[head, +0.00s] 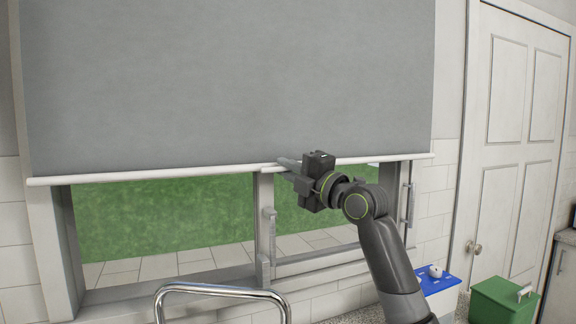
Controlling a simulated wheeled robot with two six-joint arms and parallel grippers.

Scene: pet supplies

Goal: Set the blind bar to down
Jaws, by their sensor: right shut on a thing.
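A grey roller blind (225,80) hangs over the upper part of the window, with a white blind bar (150,173) along its lower edge. The bar sits above the window's lower opening, where green and paving show below it. My right gripper (287,164) is at the bar, a little right of its middle, and is shut on it. The gripper body hides part of the bar. My left gripper is not in view.
A chrome rail (222,290) stands in front of the window at the bottom. A blue-topped box (436,281) and a green bin (500,302) are at the lower right, beside a white door (515,140). A window handle (408,200) is right of my arm.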

